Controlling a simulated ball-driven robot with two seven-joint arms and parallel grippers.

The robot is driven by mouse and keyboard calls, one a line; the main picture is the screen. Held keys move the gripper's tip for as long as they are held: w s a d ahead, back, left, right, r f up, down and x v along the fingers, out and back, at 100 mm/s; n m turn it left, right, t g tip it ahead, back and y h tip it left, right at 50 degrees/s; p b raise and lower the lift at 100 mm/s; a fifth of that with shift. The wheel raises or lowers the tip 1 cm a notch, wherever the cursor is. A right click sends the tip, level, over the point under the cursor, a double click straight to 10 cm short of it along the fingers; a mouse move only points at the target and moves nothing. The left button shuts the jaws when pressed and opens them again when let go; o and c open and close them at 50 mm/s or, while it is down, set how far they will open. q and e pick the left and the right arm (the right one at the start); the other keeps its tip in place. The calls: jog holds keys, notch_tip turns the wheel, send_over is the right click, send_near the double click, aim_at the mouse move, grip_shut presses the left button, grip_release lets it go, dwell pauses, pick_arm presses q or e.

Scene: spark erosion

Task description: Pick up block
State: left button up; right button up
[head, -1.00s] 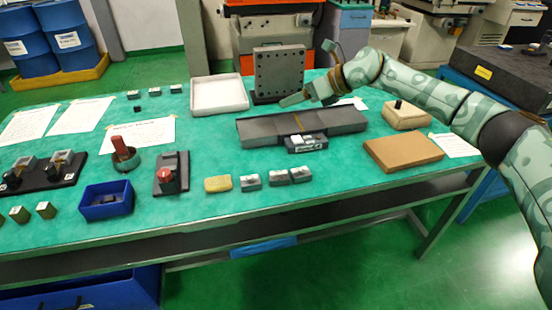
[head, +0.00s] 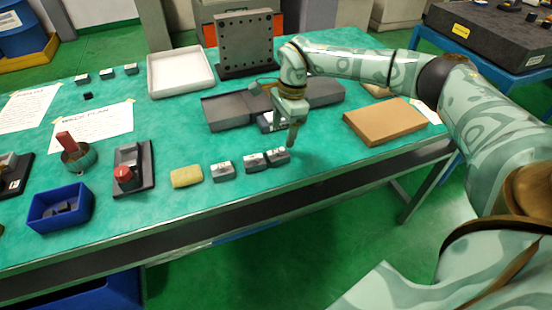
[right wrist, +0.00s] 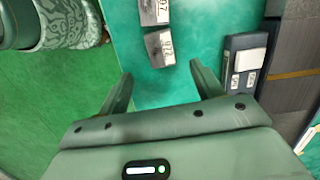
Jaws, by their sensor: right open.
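Several small grey metal blocks with pale labels stand in a row near the table's front edge: a left one (head: 222,170), a middle one (head: 254,163) and a right one (head: 278,157). My right gripper (head: 291,139) points down just right of the row's right end, open and empty. In the right wrist view the end block (right wrist: 160,48) lies just beyond the gap between the open fingers, apart from both, with another block (right wrist: 153,12) behind it. A dark fixture (right wrist: 242,62) holds a pale labelled piece; in the head view my gripper partly hides it. My left gripper is out of view.
A yellow block (head: 187,176) and a red-buttoned box (head: 131,172) stand left of the row. A dark grey channel (head: 228,109) lies behind it. A brown slab (head: 386,121) lies to the right. The front table edge is close.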

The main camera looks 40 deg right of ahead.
aim_at(278, 154)
jog(key=f, duration=0.3)
jog(key=shift+a+f+b, duration=0.3)
jog(key=shift+b, duration=0.1)
jog(key=f, duration=0.1)
jog(key=f+b, duration=0.1)
jog(key=f, duration=0.2)
jog(key=shift+w+a+f+b, duration=0.2)
jog(key=shift+a+f+b, duration=0.1)
jog(key=shift+b, duration=0.05)
jog(key=shift+r, duration=0.15)
jog(key=c, duration=1.4)
grip_shut()
jog(key=shift+r, duration=0.1)
